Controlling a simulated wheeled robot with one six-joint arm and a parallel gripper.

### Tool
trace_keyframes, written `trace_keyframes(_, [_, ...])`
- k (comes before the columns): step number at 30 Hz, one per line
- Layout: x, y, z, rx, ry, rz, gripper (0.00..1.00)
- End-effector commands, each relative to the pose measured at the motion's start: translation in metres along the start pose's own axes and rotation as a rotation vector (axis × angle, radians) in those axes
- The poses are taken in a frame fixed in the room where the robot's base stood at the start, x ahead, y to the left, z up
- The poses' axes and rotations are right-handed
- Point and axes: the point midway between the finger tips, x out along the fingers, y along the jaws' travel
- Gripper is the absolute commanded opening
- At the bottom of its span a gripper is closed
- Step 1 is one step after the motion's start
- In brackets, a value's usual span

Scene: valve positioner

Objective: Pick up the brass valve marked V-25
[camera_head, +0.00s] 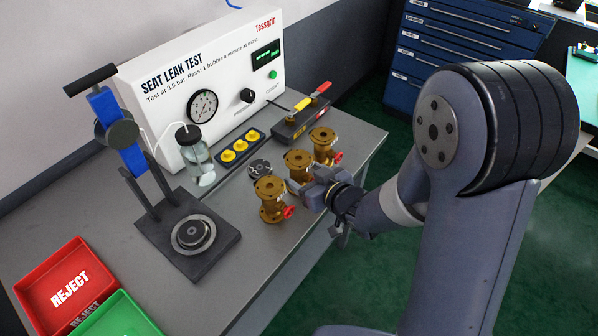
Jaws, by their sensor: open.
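Three brass valves with red handles stand upright in a row on the grey bench. The nearest valve (270,198) is at the front left of the row, the middle valve (298,165) is behind it, and the far valve (323,145) is at the back right. No V-25 marking is readable on any of them. My gripper (312,190) is open, just right of the near and middle valves and partly in front of the middle one. The picture does not show clearly whether its fingers touch or surround the middle valve.
The white seat leak test box (200,85) stands behind, with a glass jar (197,158) before it. A clamp stand (190,235) is at left. A red REJECT tray (65,285) and green tray (118,318) sit front left. The bench front between trays and valves is clear.

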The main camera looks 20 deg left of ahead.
Motion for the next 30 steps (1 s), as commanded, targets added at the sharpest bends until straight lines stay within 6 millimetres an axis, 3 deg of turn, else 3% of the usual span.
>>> trace_keyframes(10, [0.041, 0.006, 0.002, -0.001, -0.001, -0.002, 0.65])
trace_keyframes(20, [0.047, 0.006, 0.002, 0.0, 0.0, 0.0, 0.65])
trace_keyframes(30, [0.047, 0.006, 0.002, -0.001, 0.0, 0.0, 0.39])
